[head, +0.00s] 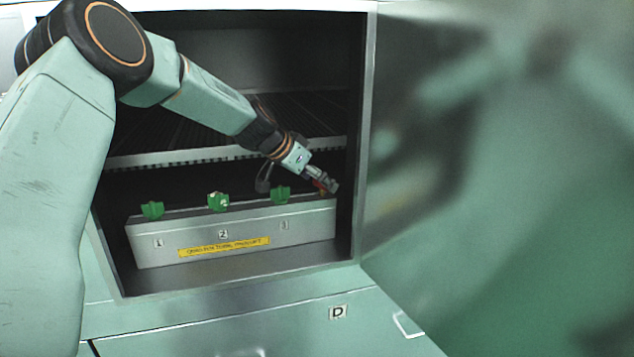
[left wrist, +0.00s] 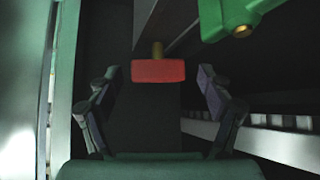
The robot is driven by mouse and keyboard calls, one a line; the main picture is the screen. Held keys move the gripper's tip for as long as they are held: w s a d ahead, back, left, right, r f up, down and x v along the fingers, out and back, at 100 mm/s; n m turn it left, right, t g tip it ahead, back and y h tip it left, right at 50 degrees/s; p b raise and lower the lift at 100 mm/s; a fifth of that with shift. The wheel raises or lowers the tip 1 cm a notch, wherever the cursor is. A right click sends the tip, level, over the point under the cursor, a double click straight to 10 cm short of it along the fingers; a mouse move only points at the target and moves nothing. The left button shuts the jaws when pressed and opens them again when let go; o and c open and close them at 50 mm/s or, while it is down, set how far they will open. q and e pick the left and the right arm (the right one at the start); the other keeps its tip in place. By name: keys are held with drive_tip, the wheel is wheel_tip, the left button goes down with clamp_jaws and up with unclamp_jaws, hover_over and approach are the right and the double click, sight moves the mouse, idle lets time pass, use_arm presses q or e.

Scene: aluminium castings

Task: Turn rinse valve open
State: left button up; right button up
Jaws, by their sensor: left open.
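A red valve handle (left wrist: 158,71) on a brass stem sits in the upper middle of the left wrist view. It lies between the two spread fingers of my left gripper (left wrist: 156,88), with space on both sides. In the head view my left gripper (head: 327,186) reaches into the cabinet, at the right end of the grey box. Only a little of the red handle (head: 318,187) shows there, partly hidden by the gripper. My right gripper is in neither view.
The grey box (head: 310,222), marked 1, 2, 3, carries green fixtures (head: 280,195) on top. One green fixture (left wrist: 226,14) is close at upper right in the wrist view. A slatted rack (head: 190,152) is behind. The cabinet's open door (head: 500,200) stands at right.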

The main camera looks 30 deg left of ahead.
use_arm(q)
drive_tip(key=shift+w+d, duration=0.1)
drive_tip(key=shift+d, duration=0.15)
drive_tip(key=shift+a, duration=0.25)
drive_tip(key=c, duration=0.3)
drive_tip(key=shift+d, duration=0.15)
drive_tip(key=c, duration=0.9)
drive_tip(key=shift+o, duration=0.2)
drive_tip(key=shift+r, duration=0.1)
